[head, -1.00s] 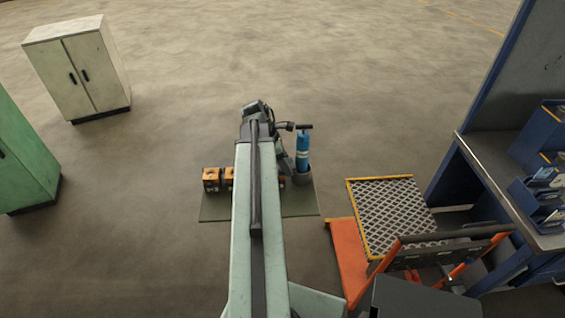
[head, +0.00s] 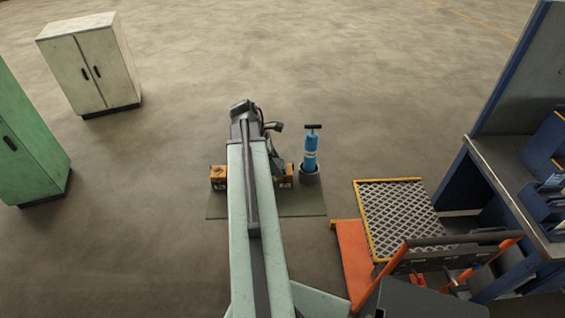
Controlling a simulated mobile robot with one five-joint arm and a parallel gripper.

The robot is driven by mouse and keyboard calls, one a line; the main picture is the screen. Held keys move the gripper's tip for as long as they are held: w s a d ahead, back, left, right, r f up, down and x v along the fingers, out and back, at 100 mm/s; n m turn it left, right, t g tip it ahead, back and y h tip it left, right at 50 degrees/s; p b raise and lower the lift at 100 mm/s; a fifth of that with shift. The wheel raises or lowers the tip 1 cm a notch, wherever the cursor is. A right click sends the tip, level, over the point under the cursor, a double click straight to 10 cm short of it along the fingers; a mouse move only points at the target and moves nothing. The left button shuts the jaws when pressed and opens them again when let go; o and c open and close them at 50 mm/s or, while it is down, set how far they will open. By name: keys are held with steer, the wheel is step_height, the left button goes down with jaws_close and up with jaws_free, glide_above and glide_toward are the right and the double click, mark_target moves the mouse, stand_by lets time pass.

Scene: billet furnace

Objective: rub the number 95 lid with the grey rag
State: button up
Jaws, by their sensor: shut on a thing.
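My gripper (head: 278,163) hangs below the far end of my arm, low over the green mat (head: 303,203), and is mostly hidden by the arm. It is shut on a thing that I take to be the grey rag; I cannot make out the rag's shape. An orange box (head: 218,177) stands on the mat left of my arm. Another orange box (head: 285,178) shows just right of the arm, close under the gripper. No number 95 can be read, and I cannot make out the lid; the arm covers the middle of the mat.
An orange cart with a mesh top (head: 398,215) and a blue workbench (head: 500,180) are at right. White (head: 88,70) and green (head: 28,150) cabinets stand left. The far floor is clear.

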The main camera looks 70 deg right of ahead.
steer(key=shift+w, duration=0.1)
step_height(320, 180, up, 6)
steer(key=p, duration=0.6)
step_height(320, 180, up, 3)
steer(key=p, duration=0.3)
steer(key=shift+r, duration=0.1)
